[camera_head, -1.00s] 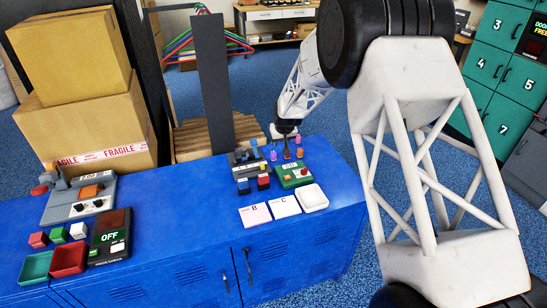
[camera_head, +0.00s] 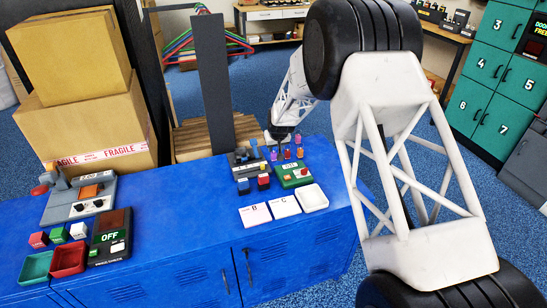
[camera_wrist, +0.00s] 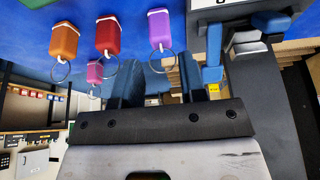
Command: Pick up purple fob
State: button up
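The purple fob (camera_wrist: 160,30) with its metal ring is at the top middle of the wrist view, on the blue cabinet top. In the head view the small purple fob (camera_head: 273,155) shows at the left of the fob group. A red fob (camera_wrist: 107,35), an orange fob (camera_wrist: 64,40) and a pink fob (camera_wrist: 95,70) are left of it in the wrist view. My gripper (camera_wrist: 162,82) has its two dark fingers apart, with nothing seen between them. It is beside the purple fob, apart from it. In the head view my gripper is small, behind the fobs.
A grey device (camera_head: 243,157) with blue parts stands close left of the fobs. A green device (camera_head: 294,174) is in front of them. A white tray (camera_head: 312,197) and cards B (camera_head: 255,214) and C (camera_head: 285,206) lie nearer. The blue cabinet's middle (camera_head: 180,200) is clear.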

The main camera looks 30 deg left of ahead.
aim_at(273, 152)
jog(key=shift+f, duration=0.3)
jog(key=shift+x, duration=2.55)
jog(key=shift+a, duration=0.1)
jog(key=c, duration=0.7)
jog(key=shift+o, duration=0.2)
jog(key=shift+r, duration=0.15)
jog(key=shift+r, duration=4.95)
